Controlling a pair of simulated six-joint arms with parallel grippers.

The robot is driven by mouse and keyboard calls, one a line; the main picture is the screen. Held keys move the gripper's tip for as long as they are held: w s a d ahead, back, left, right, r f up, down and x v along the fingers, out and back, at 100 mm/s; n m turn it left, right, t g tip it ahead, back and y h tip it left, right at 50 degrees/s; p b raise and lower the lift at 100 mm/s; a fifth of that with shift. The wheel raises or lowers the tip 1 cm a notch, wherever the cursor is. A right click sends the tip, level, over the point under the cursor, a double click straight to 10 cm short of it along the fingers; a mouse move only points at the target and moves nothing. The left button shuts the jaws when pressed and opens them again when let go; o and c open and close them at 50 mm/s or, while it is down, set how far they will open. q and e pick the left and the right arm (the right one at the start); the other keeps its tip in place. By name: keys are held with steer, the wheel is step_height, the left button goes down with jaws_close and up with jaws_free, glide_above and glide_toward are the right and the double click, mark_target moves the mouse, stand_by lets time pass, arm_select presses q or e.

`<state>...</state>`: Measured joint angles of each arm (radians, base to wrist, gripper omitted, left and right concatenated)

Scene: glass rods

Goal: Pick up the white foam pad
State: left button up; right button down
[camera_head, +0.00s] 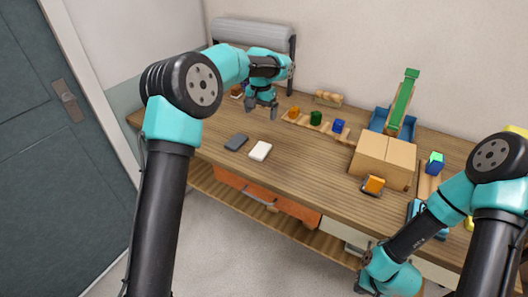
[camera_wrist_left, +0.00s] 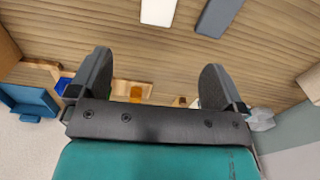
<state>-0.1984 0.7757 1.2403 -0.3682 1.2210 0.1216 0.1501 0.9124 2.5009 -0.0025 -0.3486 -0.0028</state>
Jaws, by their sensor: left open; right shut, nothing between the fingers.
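The white foam pad (camera_head: 260,151) lies flat on the wooden table, near its front edge. In the left wrist view it shows at the top edge (camera_wrist_left: 158,11), partly cut off. My left gripper (camera_head: 262,109) is open and empty, above the table and behind the pad. Its two fingers stand wide apart in the left wrist view (camera_wrist_left: 156,72), with the pad beyond them. My right gripper (camera_head: 388,286) is shut and empty, low at the bottom right in front of the table; its tips are hard to make out.
A dark grey pad (camera_head: 237,141) lies just left of the white pad. Coloured blocks stand on a wooden strip (camera_head: 328,129) behind. A cardboard box (camera_head: 383,160) and blue tray (camera_head: 379,119) are to the right. Bare tabletop lies between pad and box.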

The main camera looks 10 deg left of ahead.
arm_select(q)
glide_above(261, 149)
steer(key=f, duration=1.2)
steer(key=shift+w+f, duration=0.15)
steer(key=shift+w, duration=0.05)
steer(key=shift+s+f, duration=0.15)
steer(key=shift+f, duration=1.15)
steer(key=shift+s+f, duration=0.1)
steer(key=shift+f, duration=1.2)
steer(key=c, duration=1)
